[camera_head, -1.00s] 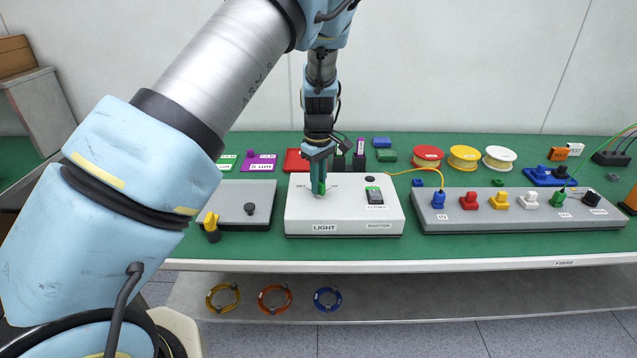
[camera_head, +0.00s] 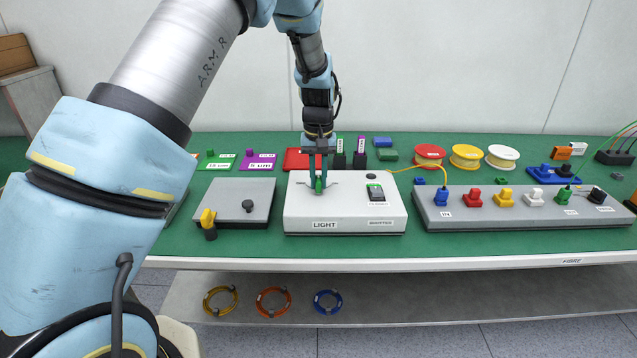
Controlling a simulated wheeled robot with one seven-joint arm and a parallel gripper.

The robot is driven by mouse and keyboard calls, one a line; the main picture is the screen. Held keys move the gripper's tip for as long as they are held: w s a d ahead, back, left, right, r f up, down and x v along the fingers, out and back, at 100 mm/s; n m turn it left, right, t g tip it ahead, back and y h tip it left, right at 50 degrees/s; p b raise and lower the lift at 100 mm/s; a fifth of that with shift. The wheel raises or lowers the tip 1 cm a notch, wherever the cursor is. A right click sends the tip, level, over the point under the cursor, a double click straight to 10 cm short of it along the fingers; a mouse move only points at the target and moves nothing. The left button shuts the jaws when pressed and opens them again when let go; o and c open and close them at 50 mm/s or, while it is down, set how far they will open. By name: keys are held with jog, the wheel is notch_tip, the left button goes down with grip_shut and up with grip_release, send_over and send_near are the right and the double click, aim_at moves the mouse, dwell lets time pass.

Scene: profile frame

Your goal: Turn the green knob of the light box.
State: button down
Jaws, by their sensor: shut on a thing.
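The light box (camera_head: 345,218) is a white box with a "LIGHT" label on its front, standing on the green bench top. Its green knob (camera_head: 319,186) is on the left part of the top face. My gripper (camera_head: 318,182) points down from above, shut on the green knob, with a teal finger on each side. The fingers hide part of the knob and part of the printed scale around it. A grey switch (camera_head: 375,192) and a small black round part (camera_head: 370,176) are on the box's right side.
A grey box with a yellow-and-black part (camera_head: 235,203) stands to the left. A long grey panel (camera_head: 520,212) with several coloured connectors stands to the right, linked by a yellow cable (camera_head: 415,169).

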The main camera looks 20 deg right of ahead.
aim_at(318, 178)
jog(key=m+b, duration=0.1)
jog(key=m, duration=0.3)
jog(key=shift+m, duration=0.3)
jog(key=m, duration=0.4)
jog(key=shift+m, duration=0.3)
jog(key=c, duration=0.8)
grip_release()
notch_tip(318, 178, up, 11)
jog(key=b, duration=0.2)
jog(key=shift+f+b, duration=0.1)
jog(key=shift+b, duration=0.3)
